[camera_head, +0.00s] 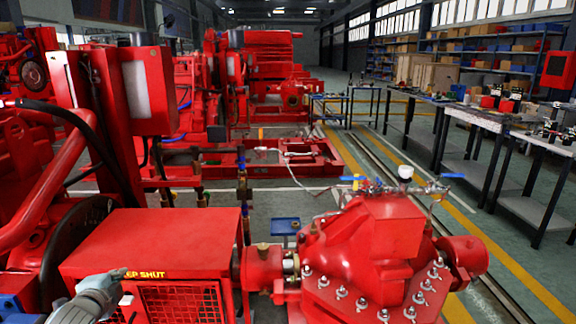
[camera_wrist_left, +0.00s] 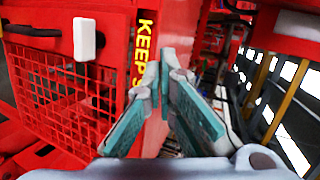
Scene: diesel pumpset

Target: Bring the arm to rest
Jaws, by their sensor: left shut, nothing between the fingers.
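My left gripper (camera_head: 116,280) is at the lower left of the head view, in front of the red guard box (camera_head: 150,238) with the yellow "KEEP SHUT" lettering. In the left wrist view its two grey fingers with teal pads (camera_wrist_left: 167,82) come together at the tips, shut and empty. The red box with its mesh panel (camera_wrist_left: 62,85) and white latch (camera_wrist_left: 85,39) shows beyond the fingers there. I cannot tell whether the fingers touch the box. My right gripper is not in either view.
The red pump casing (camera_head: 370,245) stands right of the box, with a gauge and valves on top. A red post with a control box (camera_head: 148,90) rises behind. Workbenches (camera_head: 490,118) line the right side. Floor between the pump and benches is open.

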